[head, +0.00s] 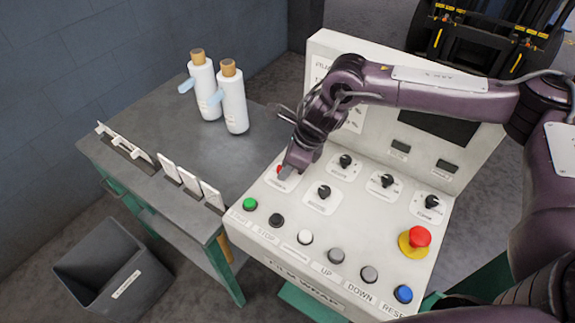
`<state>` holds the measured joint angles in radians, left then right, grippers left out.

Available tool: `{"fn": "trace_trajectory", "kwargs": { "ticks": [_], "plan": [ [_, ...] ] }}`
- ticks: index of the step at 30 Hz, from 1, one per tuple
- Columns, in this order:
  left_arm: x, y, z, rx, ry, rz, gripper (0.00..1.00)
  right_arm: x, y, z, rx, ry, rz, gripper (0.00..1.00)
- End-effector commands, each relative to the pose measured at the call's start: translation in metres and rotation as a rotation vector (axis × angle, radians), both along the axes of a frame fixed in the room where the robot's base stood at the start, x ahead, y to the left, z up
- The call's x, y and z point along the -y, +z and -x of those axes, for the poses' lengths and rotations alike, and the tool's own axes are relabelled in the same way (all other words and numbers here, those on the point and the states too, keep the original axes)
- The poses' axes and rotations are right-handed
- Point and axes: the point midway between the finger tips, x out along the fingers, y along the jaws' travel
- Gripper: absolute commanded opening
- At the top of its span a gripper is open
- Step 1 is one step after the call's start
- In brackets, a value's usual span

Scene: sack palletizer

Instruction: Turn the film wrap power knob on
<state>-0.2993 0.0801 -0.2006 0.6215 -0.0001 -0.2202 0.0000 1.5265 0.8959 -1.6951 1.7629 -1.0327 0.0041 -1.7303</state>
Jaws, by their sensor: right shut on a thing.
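The film wrap control panel (262,222) is a white sloped console with knobs and buttons. My left gripper is not in view.
Black knobs (324,192) sit close right of the gripper. A button row with a green button (250,204) runs along the front, with a red emergency stop (419,236) at right. A grey table (165,145) with two white bottles (233,100) stands left; a grey bin (112,275) is below.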

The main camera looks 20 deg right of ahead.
Motion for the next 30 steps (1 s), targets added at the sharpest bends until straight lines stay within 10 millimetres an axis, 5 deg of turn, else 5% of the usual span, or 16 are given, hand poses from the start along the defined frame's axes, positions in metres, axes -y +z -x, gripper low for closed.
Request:
{"fn": "trace_trajectory", "kwargs": {
  "ticks": [14, 30],
  "plan": [
    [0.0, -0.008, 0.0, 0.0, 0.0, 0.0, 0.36, -0.004, 0.001, 0.002, 0.004, -0.452, -0.003, 0.09],
    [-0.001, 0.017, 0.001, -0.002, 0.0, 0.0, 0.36, -0.008, 0.006, 0.002, 0.004, -0.932, -0.004, 0.09]
  ]
}}
